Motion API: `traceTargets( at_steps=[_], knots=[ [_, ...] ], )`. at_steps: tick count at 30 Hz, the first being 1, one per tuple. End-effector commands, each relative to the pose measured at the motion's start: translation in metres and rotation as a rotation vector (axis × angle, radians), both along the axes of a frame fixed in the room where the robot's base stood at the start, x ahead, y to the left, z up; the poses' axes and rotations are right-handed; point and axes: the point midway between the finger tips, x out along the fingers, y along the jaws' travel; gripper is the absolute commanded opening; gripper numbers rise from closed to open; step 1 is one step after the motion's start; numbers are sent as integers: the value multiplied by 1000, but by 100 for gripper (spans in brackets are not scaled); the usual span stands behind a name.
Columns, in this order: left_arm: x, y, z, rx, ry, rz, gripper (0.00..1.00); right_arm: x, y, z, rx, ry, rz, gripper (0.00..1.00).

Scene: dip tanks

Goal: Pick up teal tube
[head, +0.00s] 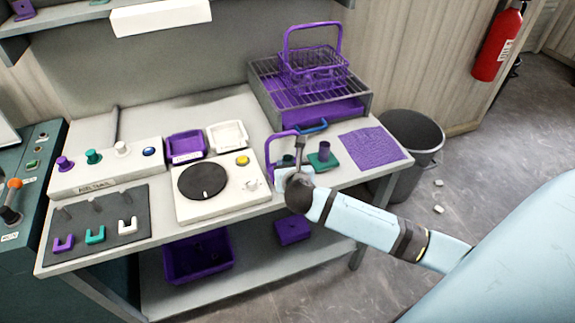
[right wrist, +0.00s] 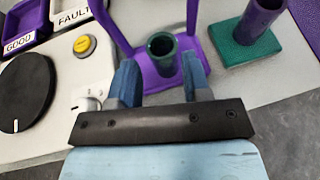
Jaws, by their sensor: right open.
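The teal tube (right wrist: 162,46) stands upright, open end up, on a purple stand with a tall arched frame (right wrist: 196,22). In the head view the purple frame (head: 270,152) stands near the bench's front edge, and the tube (head: 285,160) is partly hidden by my right gripper. My right gripper (right wrist: 160,76) is open and empty. Its two blue fingers are spread, with the tube in line with the gap between them, just beyond or at the tips; I cannot tell the exact depth. My left gripper is not in view.
A purple tube (right wrist: 258,18) on a teal base (right wrist: 244,46) stands close on the right. A white unit with a black dial (head: 203,181) is at left. Behind is a wire-topped tray (head: 361,108) with a purple basket. A purple mat (head: 373,147) lies clear at right.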

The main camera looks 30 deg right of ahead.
Motion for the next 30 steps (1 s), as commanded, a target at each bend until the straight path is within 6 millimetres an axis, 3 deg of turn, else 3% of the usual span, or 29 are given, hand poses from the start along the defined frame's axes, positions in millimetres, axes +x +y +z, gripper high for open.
traceTargets(
  at_steps=[8, 15, 25, 29, 30],
  knots=[
    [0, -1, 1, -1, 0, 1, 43, 20, -10, -7, 0, 0, -2, 44],
    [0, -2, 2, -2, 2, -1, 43, 49, -25, -19, 2, 1, -2, 44],
    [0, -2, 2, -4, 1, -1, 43, 56, -28, -22, 1, 1, 0, 44],
    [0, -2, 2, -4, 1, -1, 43, 55, -28, -22, 1, 1, 0, 14],
    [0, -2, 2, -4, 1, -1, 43, 55, -28, -22, 1, 1, 0, 13]
  ],
)
